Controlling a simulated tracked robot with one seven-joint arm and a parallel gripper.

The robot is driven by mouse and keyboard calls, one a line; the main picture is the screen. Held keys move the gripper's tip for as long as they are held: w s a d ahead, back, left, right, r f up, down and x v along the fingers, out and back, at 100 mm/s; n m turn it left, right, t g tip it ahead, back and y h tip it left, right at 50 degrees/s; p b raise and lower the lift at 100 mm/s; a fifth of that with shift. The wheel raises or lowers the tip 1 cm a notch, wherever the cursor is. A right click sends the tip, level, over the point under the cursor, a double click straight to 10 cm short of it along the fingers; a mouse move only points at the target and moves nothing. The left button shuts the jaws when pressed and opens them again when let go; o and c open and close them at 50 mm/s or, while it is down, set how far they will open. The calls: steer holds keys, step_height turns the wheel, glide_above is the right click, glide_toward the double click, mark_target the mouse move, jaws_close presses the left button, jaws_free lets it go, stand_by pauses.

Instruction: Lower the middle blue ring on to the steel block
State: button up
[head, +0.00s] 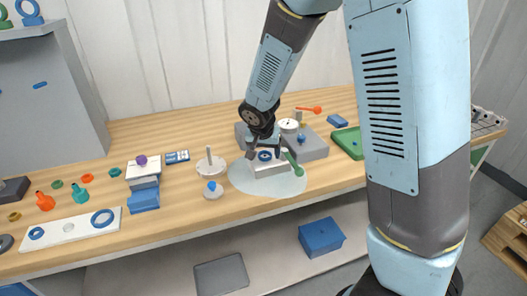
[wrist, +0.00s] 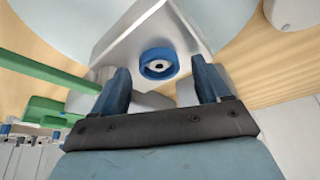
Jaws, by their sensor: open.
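The steel block (head: 272,168) is a pale block on a round grey-blue mat on the bench; its pale top face also shows in the wrist view (wrist: 190,38). The middle blue ring (head: 265,156) lies on top of the block. In the wrist view the ring (wrist: 158,63) surrounds a pale centre with a dark hole and looks flat on the block. My gripper (wrist: 163,82) is open, its two blue fingers apart with a clear gap to the ring on both sides. In the head view my gripper (head: 256,151) is just over the block, partly hiding it.
A white strip (head: 70,228) at the left carries a small and a large blue ring. A grey box with a round dial (head: 289,126) stands close behind the block. A green-handled tool (head: 293,163) lies at the block's right. A white dish with a post (head: 210,165) stands left.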

steer(key=v, duration=1.3)
steer(key=shift+s+r, duration=0.25)
steer(key=s+d+r, duration=0.4)
steer(key=d, duration=0.2)
steer(key=s+d+r, duration=0.3)
steer(key=d+r, duration=0.1)
steer(key=d, duration=0.3)
steer(key=s+d+r+n, duration=0.1)
steer(key=s+d, duration=0.2)
steer(key=s, duration=0.3)
steer(key=s+d+r+n+t+y, duration=0.1)
steer(key=s+d+r, duration=0.1)
steer(key=s, duration=0.5)
steer(key=shift+d+r+n, duration=0.2)
steer(key=shift+d+n, duration=0.2)
steer(key=shift+d, duration=0.35)
